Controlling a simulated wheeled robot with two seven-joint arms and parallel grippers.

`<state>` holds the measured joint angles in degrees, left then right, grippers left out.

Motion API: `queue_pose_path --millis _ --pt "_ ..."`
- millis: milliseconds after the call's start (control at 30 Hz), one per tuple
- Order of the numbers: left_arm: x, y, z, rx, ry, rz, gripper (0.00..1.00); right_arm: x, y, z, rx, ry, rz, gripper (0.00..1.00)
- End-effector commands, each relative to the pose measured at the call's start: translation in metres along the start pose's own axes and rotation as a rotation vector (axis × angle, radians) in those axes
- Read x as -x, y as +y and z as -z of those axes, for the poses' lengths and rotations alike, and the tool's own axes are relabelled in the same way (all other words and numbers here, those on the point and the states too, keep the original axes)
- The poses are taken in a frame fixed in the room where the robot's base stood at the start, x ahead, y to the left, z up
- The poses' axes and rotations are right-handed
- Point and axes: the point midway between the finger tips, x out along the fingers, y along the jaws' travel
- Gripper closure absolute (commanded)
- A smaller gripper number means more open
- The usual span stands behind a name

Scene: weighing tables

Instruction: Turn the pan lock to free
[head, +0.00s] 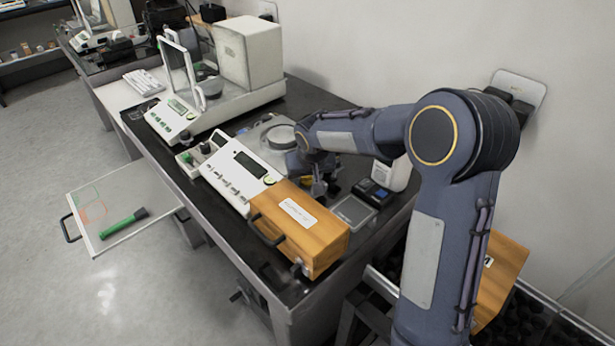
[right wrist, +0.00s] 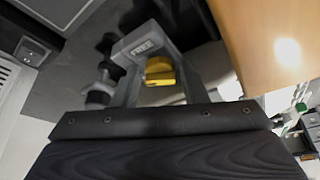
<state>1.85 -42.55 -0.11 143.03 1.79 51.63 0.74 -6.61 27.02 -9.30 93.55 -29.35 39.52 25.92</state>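The pan lock is a yellow knob (right wrist: 160,71) beside a grey block marked FREE (right wrist: 142,46) in the right wrist view. A small bit of yellow (head: 307,181) also shows by my right gripper in the head view. My right gripper (head: 318,187) points down behind the white balance with the dark display (head: 240,172). In the right wrist view its fingers (right wrist: 161,88) stand on either side of the yellow knob, with slight gaps, so it looks open. The knob's exact turn is hard to read. My left gripper is not in view.
A wooden box (head: 318,240) stands close in front of my right gripper. A dark device (head: 372,191) and a white bottle (head: 398,172) stand to its right. A larger balance with a glass door (head: 180,65) is at the back left. A pulled-out tray (head: 155,205) holds a green-handled tool.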

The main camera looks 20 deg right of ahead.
Motion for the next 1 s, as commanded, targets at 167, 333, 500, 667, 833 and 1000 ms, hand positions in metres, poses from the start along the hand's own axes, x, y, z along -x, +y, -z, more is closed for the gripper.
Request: queue_pose_path --millis 167,333,500,667,833,1000 --pt "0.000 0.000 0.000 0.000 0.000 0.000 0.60 0.004 0.000 0.000 0.000 0.001 0.000 0.61" --pt "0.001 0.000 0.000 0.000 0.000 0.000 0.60 0.028 0.000 0.001 0.000 0.005 0.002 0.61" --pt "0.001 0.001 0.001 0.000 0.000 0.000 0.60 0.057 0.000 0.001 0.000 0.005 0.002 0.61" --pt "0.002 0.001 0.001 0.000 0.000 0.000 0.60 0.074 0.000 0.000 0.000 0.002 0.001 0.61" --pt "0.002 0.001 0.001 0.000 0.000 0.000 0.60 0.078 0.000 0.000 0.000 0.000 0.000 0.61" --pt "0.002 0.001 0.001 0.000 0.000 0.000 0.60 0.078 0.000 0.000 0.000 0.000 0.000 0.62"
